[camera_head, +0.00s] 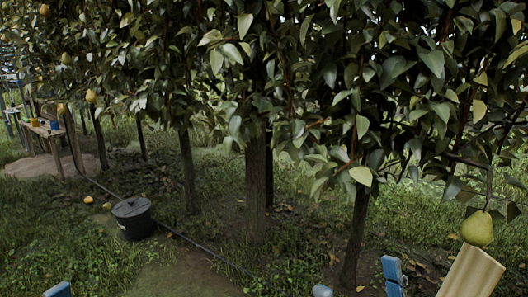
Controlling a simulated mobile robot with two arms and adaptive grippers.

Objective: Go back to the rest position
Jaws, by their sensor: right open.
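My right gripper (472,272) shows at the lower right corner as a pale, ribbed piece cut off by the picture's bottom edge. It is open, and I see nothing held in it. A yellow-green pear (477,228) hangs from a branch just above its tip; I cannot tell whether they touch. A blue part of mine (392,274) stands to its left. Another blue part of mine (57,290) shows at the lower left edge, but no left gripper fingers are visible.
Leafy pear trees (255,185) fill the top and middle. More pears hang at the upper left (91,96). A dark bucket (133,218) stands on the grass beside a dark hose (205,252). A wooden table (45,131) stands at the far left. Fallen fruit (88,200) lies near the bucket.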

